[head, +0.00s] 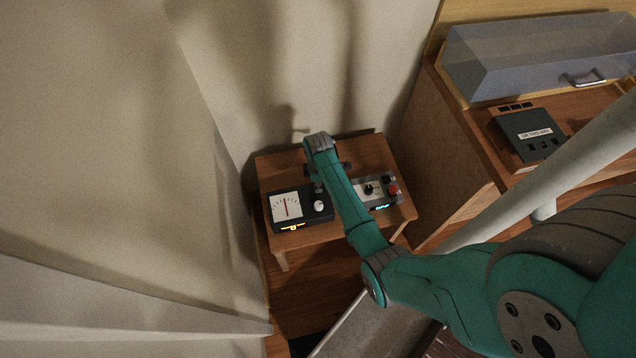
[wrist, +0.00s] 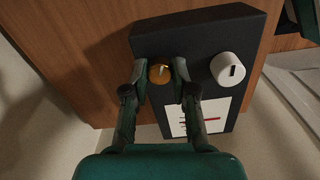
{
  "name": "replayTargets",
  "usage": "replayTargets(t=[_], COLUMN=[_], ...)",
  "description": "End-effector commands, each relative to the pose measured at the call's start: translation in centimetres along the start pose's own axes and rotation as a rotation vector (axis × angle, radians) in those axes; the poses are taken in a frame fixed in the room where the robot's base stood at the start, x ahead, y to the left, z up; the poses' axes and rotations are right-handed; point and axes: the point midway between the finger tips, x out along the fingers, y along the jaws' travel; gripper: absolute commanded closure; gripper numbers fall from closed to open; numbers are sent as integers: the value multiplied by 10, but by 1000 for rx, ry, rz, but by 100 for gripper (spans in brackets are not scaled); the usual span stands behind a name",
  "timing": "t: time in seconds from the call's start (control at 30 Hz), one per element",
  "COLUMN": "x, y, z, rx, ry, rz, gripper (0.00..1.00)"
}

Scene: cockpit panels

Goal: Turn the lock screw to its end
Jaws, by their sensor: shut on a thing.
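The lock screw (wrist: 159,74) is a small round brass-coloured head with a pale mark across it, on the black panel box (wrist: 190,40) in the wrist view. My gripper (wrist: 160,70) has one finger on each side of the screw and is shut on it. A white knob (wrist: 228,68) with a dark mark sits to the right of the fingers. The white dial (wrist: 209,116) with a red needle is partly behind the right finger. In the head view the box (head: 318,219) stands on a small wooden table, and my arm hides the screw.
The small wooden table (head: 268,169) also holds a grey box (head: 377,188) with black and red knobs, right beside my arm. A wooden cabinet (head: 455,165) with a black switch panel (head: 530,133) and a clear cover (head: 540,55) stands at the right. Pale walls close the left and back.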

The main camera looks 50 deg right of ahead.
Motion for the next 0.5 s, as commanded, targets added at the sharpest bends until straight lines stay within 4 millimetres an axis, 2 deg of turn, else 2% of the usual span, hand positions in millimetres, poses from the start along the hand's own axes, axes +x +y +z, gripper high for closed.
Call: replayTargets(t=[0.27, 0.5], x=[0, 0], y=[0, 0], z=[0, 0], rx=[149, 365], ry=[0, 0], rz=[0, 0], gripper=[100, 100])
